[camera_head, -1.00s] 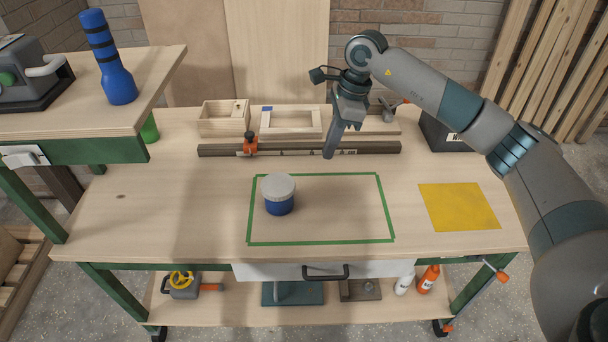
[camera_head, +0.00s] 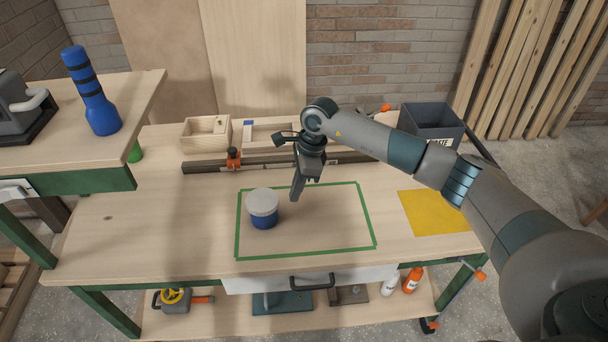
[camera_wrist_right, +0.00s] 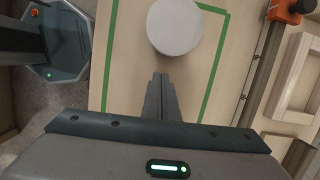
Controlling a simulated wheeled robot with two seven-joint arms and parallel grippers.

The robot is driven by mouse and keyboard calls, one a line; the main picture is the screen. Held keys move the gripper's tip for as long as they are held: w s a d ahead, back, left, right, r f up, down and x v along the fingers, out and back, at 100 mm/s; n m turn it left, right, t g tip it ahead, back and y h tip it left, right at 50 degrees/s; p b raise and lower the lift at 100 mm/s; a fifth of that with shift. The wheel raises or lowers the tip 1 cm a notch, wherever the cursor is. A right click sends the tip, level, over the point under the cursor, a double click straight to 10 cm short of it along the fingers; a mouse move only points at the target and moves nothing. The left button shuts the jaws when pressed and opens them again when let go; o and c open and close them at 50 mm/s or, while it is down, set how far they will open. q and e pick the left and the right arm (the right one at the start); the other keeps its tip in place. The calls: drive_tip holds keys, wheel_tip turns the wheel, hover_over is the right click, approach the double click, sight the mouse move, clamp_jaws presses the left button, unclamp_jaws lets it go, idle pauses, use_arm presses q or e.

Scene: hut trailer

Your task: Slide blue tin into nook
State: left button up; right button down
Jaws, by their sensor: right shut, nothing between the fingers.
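The blue tin (camera_head: 264,220) with a pale grey lid stands upright on the workbench, inside the left part of a green tape outline (camera_head: 310,254). The wrist view shows its round lid (camera_wrist_right: 174,27) from above, just beyond my fingertips. My right gripper (camera_head: 295,197) is shut and empty, pointing down just right of the tin with a small gap. It also shows in the wrist view (camera_wrist_right: 160,80). I cannot tell for sure which place is the nook; an open wooden box (camera_head: 206,133) and a wooden frame (camera_head: 268,134) stand at the back. My left gripper is out of view.
A dark rail with an orange clamp (camera_head: 233,158) runs along the back of the bench. A yellow sheet (camera_head: 432,212) lies at the right, and a dark bin (camera_head: 431,122) stands behind it. A raised shelf with a blue bottle (camera_head: 92,95) is at the left.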

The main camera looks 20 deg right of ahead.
sight(254, 204)
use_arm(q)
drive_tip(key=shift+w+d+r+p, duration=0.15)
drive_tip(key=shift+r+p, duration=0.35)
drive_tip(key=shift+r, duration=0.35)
use_arm(e)
drive_tip(key=a, duration=0.2)
drive_tip(key=shift+w+a, duration=0.25)
drive_tip(key=shift+a, duration=0.05)
